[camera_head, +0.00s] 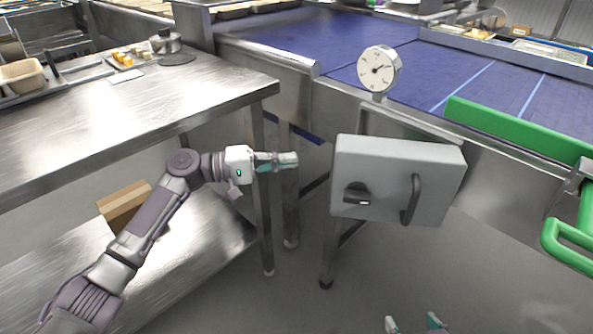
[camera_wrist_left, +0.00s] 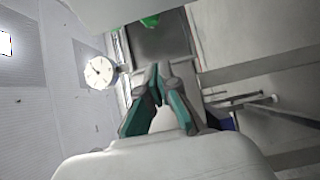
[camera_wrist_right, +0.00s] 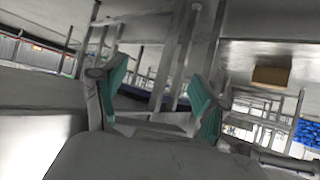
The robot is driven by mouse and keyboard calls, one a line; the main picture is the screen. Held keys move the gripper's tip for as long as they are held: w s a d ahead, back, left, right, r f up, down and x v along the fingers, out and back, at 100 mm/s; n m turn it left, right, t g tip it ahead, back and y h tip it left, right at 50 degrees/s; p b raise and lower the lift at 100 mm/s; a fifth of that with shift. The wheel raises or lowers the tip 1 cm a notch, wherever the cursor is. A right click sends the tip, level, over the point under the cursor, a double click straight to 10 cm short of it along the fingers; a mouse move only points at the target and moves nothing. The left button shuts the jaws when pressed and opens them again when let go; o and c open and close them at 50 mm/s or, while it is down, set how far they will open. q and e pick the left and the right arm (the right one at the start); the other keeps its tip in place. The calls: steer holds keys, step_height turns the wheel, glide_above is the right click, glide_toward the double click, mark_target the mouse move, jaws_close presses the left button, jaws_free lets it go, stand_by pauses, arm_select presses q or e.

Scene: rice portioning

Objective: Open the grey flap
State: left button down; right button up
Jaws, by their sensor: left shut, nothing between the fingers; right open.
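The grey flap (camera_head: 385,168) is the front of a box-like cabinet mounted at the side of the conveyor. It carries a dark curved handle (camera_head: 413,199) at the right and a dark knob or latch (camera_head: 357,193) at the lower left. The flap looks closed. My left gripper (camera_head: 296,160) is shut and empty, left of the flap and apart from it. Its fingertips also meet in the left wrist view (camera_wrist_left: 158,78). My right gripper (camera_head: 412,323) is open and empty, low at the bottom edge below the flap; its spread fingers show in the right wrist view (camera_wrist_right: 155,95).
A round gauge (camera_head: 379,70) stands above the cabinet. The blue conveyor (camera_head: 320,45) runs behind. A steel table (camera_head: 130,105) is at the left, with a cardboard box (camera_head: 124,205) on its lower shelf. Green rails (camera_head: 515,128) are at the right. The floor below the flap is clear.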

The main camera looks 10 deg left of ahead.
arm_select(q)
steer(key=s+d, duration=0.1)
steer(key=d, duration=0.7)
steer(key=shift+s+d+b, duration=0.15)
steer(key=shift+d+b, duration=0.1)
steer(key=shift+b, duration=0.2)
arm_select(e)
steer(key=shift+w+a+r+t+y, duration=0.15)
steer(key=shift+w+a+r+t, duration=0.15)
steer(key=shift+w+r+t, duration=0.45)
steer(key=shift+w+a+r+t+y, duration=0.2)
steer(key=shift+w+r+t, duration=0.3)
steer(key=shift+r, duration=0.4)
